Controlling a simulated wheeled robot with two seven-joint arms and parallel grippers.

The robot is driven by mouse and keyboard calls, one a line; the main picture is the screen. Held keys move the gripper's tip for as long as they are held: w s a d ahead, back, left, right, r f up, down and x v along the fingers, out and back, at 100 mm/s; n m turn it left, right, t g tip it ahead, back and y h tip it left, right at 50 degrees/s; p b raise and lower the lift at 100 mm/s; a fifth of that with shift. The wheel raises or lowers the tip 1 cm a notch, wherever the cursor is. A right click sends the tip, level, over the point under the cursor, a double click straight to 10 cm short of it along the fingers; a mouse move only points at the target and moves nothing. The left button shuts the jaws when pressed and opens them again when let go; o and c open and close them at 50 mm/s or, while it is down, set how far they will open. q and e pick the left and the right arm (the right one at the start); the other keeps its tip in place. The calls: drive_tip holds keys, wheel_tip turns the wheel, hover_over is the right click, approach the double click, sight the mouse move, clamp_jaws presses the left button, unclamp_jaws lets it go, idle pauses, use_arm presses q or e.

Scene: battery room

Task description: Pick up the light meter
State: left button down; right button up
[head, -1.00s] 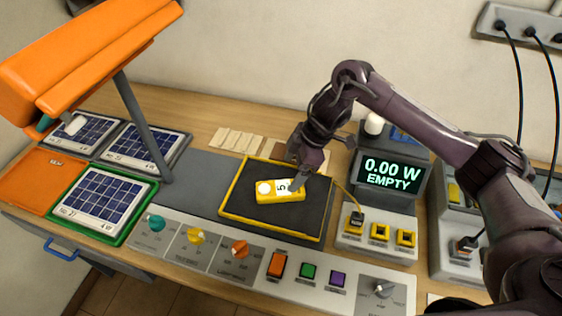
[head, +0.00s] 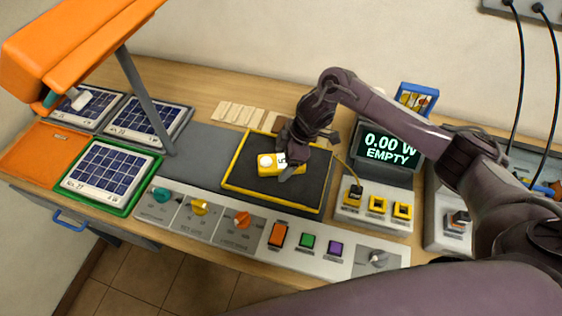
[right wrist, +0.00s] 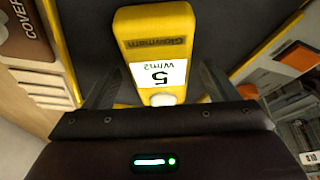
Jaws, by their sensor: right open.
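The light meter is a yellow block with a white display reading 5 and a round white sensor. In the head view the light meter (head: 267,170) lies on a dark mat (head: 240,181) with a yellow border. My right gripper (head: 291,167) is over the meter's right end and hides part of it. In the right wrist view the meter (right wrist: 158,28) lies between the two open fingers of the gripper (right wrist: 157,92), with a finger on each side. Whether they touch it I cannot tell. My left gripper is not in view.
An orange lamp (head: 80,45) overhangs several solar panels at the left. A control strip (head: 200,225) with knobs and buttons runs along the front. A display (head: 387,147) reading 0.00 W EMPTY stands to the right. Wooden strips (head: 238,114) lie behind the mat.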

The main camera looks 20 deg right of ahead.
drive_tip(key=shift+r, duration=0.1)
drive_tip(key=c, duration=1.3)
